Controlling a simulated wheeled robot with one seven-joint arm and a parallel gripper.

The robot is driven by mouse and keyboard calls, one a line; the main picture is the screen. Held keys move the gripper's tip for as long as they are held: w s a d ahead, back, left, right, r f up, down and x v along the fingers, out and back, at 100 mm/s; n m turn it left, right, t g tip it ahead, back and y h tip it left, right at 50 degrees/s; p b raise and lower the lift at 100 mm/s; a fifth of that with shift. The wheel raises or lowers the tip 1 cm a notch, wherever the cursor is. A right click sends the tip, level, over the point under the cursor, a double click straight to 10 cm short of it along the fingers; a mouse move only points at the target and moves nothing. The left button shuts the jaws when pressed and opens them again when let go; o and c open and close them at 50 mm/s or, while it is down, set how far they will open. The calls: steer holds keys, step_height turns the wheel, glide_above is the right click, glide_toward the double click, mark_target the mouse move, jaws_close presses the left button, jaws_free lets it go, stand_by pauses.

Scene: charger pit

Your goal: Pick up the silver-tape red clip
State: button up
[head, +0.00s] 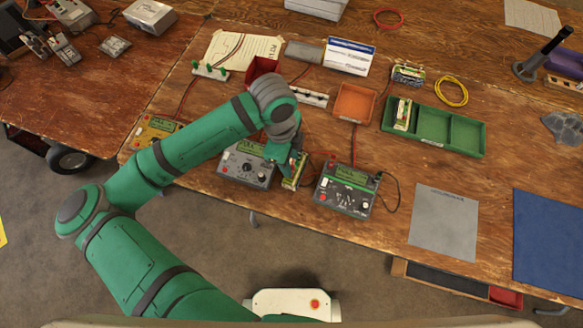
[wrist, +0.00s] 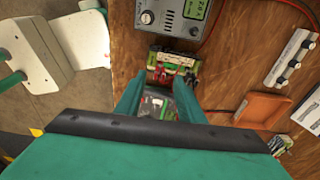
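My gripper (wrist: 160,80) is open in the wrist view, its two green fingers spread and pointing at a battery pack (wrist: 174,62). It also shows in the head view (head: 291,160), low over the table's front edge between two grey chargers. Red clips (wrist: 160,76) and dark clips sit at the near side of the pack, at and between the fingertips. No silver tape can be made out, so I cannot tell which red clip carries it. I cannot tell whether a finger touches a clip. In the head view the pack (head: 294,182) is partly hidden by my gripper.
One grey charger (head: 246,166) stands left of the pack, another (head: 346,190) to the right. An orange tray (head: 354,102) and a green divided tray (head: 466,133) holding another pack lie behind. Red and black leads run between the chargers.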

mark_target(292, 167)
steer(key=shift+s+d+f, duration=0.1)
steer(key=shift+d+f, duration=0.05)
steer(key=shift+f, duration=0.95)
steer(key=shift+s+d+f, duration=0.1)
steer(key=shift+d+f, duration=0.05)
steer(key=shift+f, duration=0.95)
steer(key=shift+w, duration=0.1)
jaws_close()
steer(key=shift+r, duration=0.1)
